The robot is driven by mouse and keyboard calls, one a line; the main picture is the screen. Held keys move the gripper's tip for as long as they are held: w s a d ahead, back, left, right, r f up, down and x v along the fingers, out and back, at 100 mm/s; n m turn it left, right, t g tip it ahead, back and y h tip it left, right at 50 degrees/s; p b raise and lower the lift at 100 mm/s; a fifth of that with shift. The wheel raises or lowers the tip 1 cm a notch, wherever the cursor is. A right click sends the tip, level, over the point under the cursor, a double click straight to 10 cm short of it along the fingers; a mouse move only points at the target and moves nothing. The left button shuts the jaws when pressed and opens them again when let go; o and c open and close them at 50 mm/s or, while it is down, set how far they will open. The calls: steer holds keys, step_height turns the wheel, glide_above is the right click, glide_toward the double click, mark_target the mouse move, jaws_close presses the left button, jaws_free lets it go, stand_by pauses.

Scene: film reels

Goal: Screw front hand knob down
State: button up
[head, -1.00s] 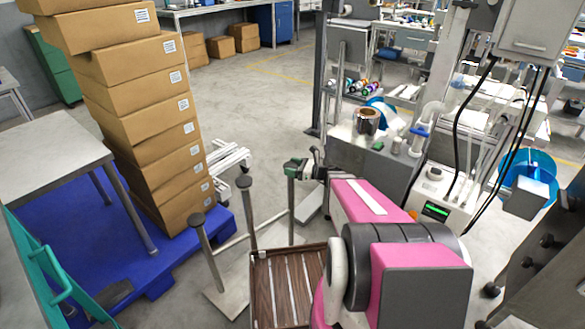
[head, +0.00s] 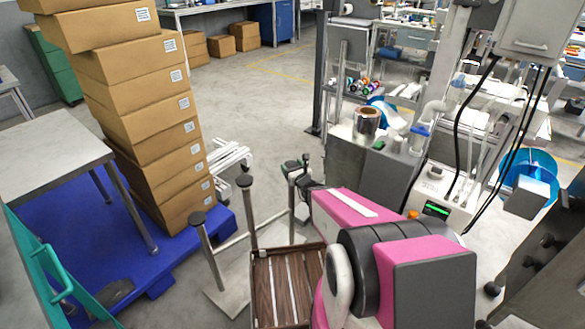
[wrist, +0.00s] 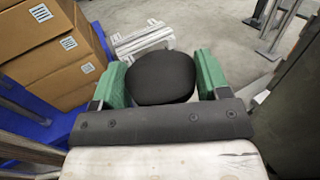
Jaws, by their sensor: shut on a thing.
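A black round hand knob (wrist: 160,78) fills the middle of the wrist view. The green fingers of my gripper (wrist: 162,82) stand on its left and right sides and are shut on it. In the head view my gripper (head: 298,170) is at the top of a thin metal post (head: 291,208), at the far end of my pink arm. The knob is hard to make out there among the dark gripper parts. Two other dark-capped posts, a near one (head: 204,250) and a middle one (head: 250,215), stand to the left on the same frame.
A wooden slatted tray (head: 262,300) lies below, left of my arm. Stacked cartons (head: 160,130) stand on a blue pallet (head: 150,245) at the left. A grey cabinet (head: 385,165) and a white machine with a green display (head: 437,208) are at the right. Floor behind the posts is open.

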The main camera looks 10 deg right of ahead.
steer(key=shift+d+r+m+h, duration=0.1)
steer(key=shift+m+h, duration=0.3)
steer(key=shift+h, duration=0.15)
steer(key=shift+d+r+m+h, duration=0.1)
steer(key=shift+m+h, duration=0.3)
steer(key=shift+h, duration=0.15)
steer(key=o, duration=0.9)
steer(key=s, duration=0.3)
steer(key=s+d, duration=0.1)
steer(key=s, duration=0.3)
steer(key=s+d, duration=0.1)
steer(key=s, duration=0.2)
steer(key=shift+s, duration=0.3)
